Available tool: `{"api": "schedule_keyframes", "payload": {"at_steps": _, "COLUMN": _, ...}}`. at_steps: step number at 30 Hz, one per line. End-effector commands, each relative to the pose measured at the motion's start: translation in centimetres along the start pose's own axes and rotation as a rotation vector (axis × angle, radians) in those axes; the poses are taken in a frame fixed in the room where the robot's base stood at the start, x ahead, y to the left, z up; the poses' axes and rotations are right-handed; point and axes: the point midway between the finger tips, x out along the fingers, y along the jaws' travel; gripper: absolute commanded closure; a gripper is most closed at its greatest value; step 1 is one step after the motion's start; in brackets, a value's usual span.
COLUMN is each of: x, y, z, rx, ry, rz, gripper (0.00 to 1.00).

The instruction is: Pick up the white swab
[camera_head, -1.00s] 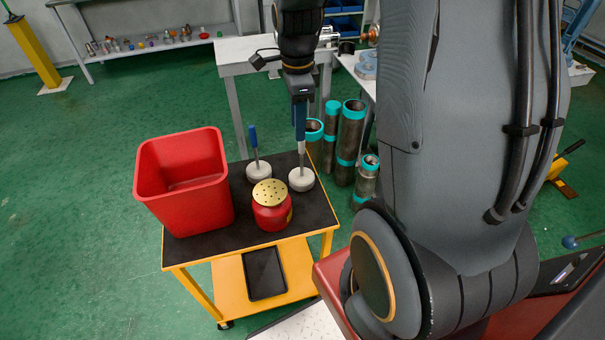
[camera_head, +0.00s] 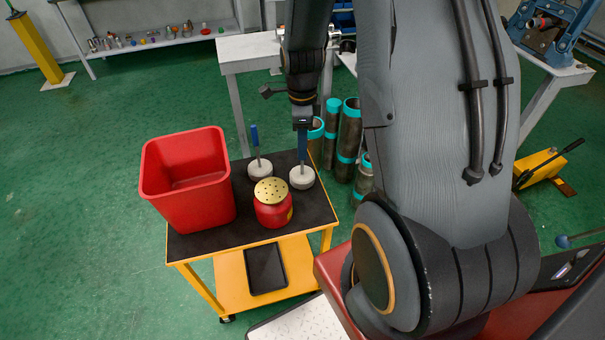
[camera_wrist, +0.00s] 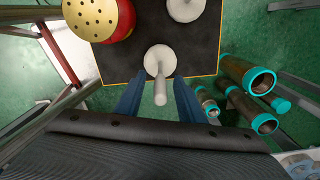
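The white swab (camera_head: 302,179) stands upright on the cart's dark top, its round pale head down and its light handle up. In the wrist view the swab (camera_wrist: 160,58) lies straight ahead, with its handle pointing towards me. My gripper (camera_head: 302,148) is above the swab, pointing down. In the wrist view the two blue fingers of my gripper (camera_wrist: 158,88) are open, one on each side of the handle, with gaps visible. A second swab (camera_head: 260,168) with a blue handle stands to the left; its head shows at the top of the wrist view (camera_wrist: 186,8).
A red bin (camera_head: 187,205) stands on the left of the yellow cart (camera_head: 200,245). A red can with a perforated brass lid (camera_head: 272,212) is in front of the swabs. Pipes with teal ends (camera_head: 348,145) stand on the floor behind the cart at right.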

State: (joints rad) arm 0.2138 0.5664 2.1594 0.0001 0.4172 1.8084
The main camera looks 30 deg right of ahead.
Motion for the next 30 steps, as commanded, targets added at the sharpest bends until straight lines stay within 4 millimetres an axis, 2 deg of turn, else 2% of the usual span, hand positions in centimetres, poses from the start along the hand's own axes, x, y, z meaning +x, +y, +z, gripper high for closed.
{"api": "schedule_keyframes", "payload": {"at_steps": 8, "x": 0.29, "y": -0.05, "z": 0.03, "rx": 0.000, "ry": 0.000, "rz": -0.002, "gripper": 0.65}}
{"api": "schedule_keyframes", "payload": {"at_steps": 15, "x": 0.28, "y": -0.04, "z": 0.02, "rx": 0.000, "ry": 0.000, "rz": -0.002, "gripper": 1.00}}
{"api": "schedule_keyframes", "payload": {"at_steps": 25, "x": 0.16, "y": -0.07, "z": 0.03, "rx": 0.000, "ry": 0.000, "rz": -0.002, "gripper": 1.00}}
{"api": "schedule_keyframes", "payload": {"at_steps": 30, "x": -0.69, "y": -0.15, "z": 0.05, "rx": 0.000, "ry": -0.001, "rz": -0.004, "gripper": 1.00}}
